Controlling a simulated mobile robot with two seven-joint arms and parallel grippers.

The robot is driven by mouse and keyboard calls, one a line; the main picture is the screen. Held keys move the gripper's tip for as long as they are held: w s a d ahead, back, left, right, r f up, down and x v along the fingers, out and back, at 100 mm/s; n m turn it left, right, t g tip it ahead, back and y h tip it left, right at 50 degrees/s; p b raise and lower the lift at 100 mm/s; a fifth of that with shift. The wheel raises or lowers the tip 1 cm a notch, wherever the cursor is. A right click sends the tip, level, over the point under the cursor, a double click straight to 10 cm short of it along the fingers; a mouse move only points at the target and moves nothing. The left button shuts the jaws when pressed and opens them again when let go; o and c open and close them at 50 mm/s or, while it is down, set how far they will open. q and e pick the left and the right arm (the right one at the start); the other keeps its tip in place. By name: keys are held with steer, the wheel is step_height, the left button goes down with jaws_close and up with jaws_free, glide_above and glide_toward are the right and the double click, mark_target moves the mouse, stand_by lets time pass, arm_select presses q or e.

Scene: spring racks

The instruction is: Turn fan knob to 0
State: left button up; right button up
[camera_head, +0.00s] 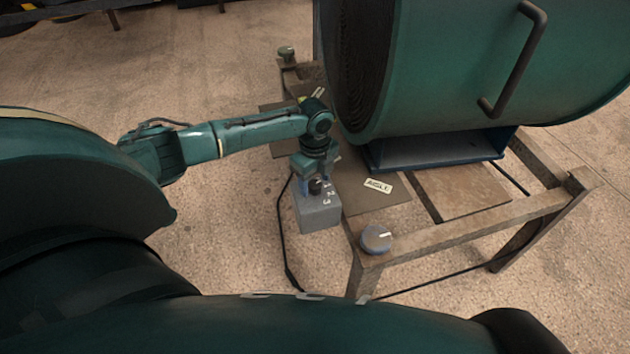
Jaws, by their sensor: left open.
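The fan knob (315,187) is a small dark knob on top of a grey control box (320,213) at the table's left edge. White digits 1, 2 and 3 show beside it; a 0 mark cannot be made out. My left gripper (313,175) points down over the box, open, with its fingers right at the knob. The fingers partly hide the knob, so I cannot tell whether they touch it or which way it points. The large green drum fan (440,70) stands on the table behind. My right gripper is not in view.
The wooden table frame (460,230) has a round grey cap (376,238) with a white mark on its near corner and a green one (286,52) on the far corner. A white label (378,186) lies on the top. A black cable (284,240) hangs beside the box.

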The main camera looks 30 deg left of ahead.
arm_select(q)
steer(key=shift+f, duration=0.3)
steer(key=shift+c, duration=0.6)
steer(key=c, duration=0.9)
